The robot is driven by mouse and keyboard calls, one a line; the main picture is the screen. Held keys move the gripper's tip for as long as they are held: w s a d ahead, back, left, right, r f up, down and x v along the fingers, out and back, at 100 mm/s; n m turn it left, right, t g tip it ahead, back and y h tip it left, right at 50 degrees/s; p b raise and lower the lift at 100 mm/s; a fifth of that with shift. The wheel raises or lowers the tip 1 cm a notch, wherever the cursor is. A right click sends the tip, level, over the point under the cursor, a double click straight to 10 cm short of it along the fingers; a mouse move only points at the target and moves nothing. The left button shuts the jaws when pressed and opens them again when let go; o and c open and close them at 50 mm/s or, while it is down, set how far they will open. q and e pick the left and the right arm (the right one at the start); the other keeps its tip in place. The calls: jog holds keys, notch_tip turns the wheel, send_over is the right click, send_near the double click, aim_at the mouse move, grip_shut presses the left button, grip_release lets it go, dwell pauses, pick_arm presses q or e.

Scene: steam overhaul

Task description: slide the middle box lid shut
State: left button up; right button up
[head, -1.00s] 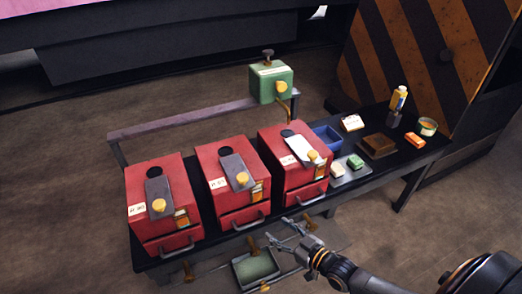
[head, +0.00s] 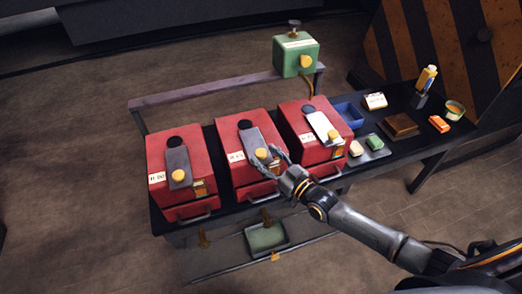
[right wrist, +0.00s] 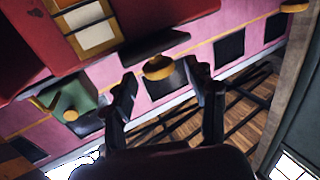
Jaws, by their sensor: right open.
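The middle red box (head: 234,165) stands between two similar red boxes on the dark bench. Its dark grey lid (head: 250,140) lies on the sloping top with a yellow knob (head: 261,153) at its lower end. A round dark hole (head: 246,124) shows uncovered above the lid. My right gripper (head: 266,160) is open at the knob, with fingers reaching to either side of it. In the right wrist view the knob (right wrist: 158,67) appears between the two open fingertips (right wrist: 160,80); contact cannot be told. My left gripper is out of view.
The left red box (head: 160,155) and right red box (head: 295,118) flank closely. A green box (head: 283,60) stands behind on a rail. A blue tray (head: 348,115) and small items lie right. A green-bottomed tray (head: 285,237) sits below, in front.

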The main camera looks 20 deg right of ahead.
aim_at(255, 143)
jog(key=shift+x, duration=1.4)
jog(key=shift+c, duration=0.2)
grip_shut()
